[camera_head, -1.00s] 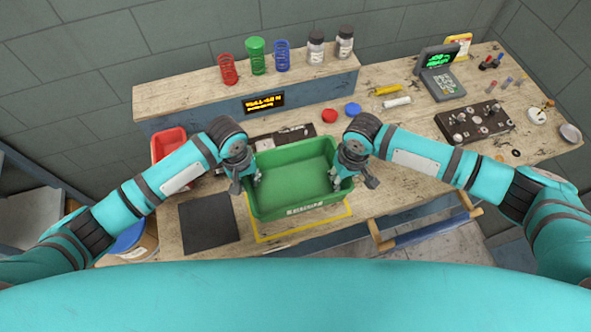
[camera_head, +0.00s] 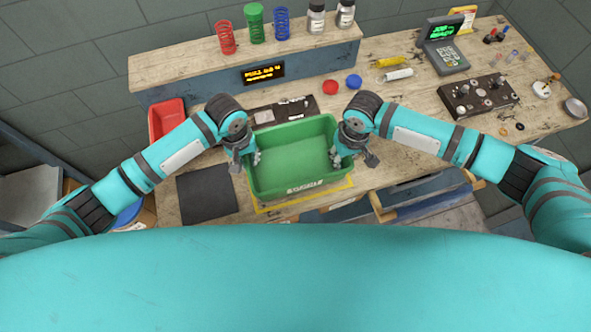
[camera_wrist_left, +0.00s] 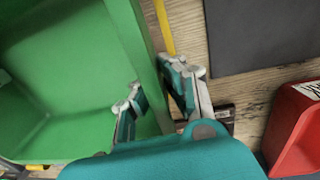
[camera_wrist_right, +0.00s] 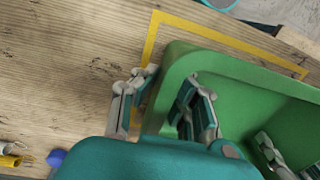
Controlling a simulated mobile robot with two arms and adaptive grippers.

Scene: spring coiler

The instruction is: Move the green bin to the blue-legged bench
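The green bin (camera_head: 295,158) is upright at the front middle of the wooden bench (camera_head: 405,172), over a yellow outline (camera_head: 312,203). Whether its base touches the top is hidden. My left gripper (camera_head: 246,158) is at the bin's left wall; in the left wrist view its fingers (camera_wrist_left: 155,92) straddle that wall, one inside and one outside. My right gripper (camera_head: 350,156) is at the right wall, with its fingers (camera_wrist_right: 158,105) likewise on both sides. Both look closed on the rim, though the contact is partly hidden. No blue-legged bench can be made out.
A red bin (camera_head: 165,118) and a dark mat (camera_head: 207,193) lie left of the green bin. A tool tray (camera_head: 285,112) is just behind it. Red and blue caps (camera_head: 354,81) and a dark parts board (camera_head: 480,98) are farther right.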

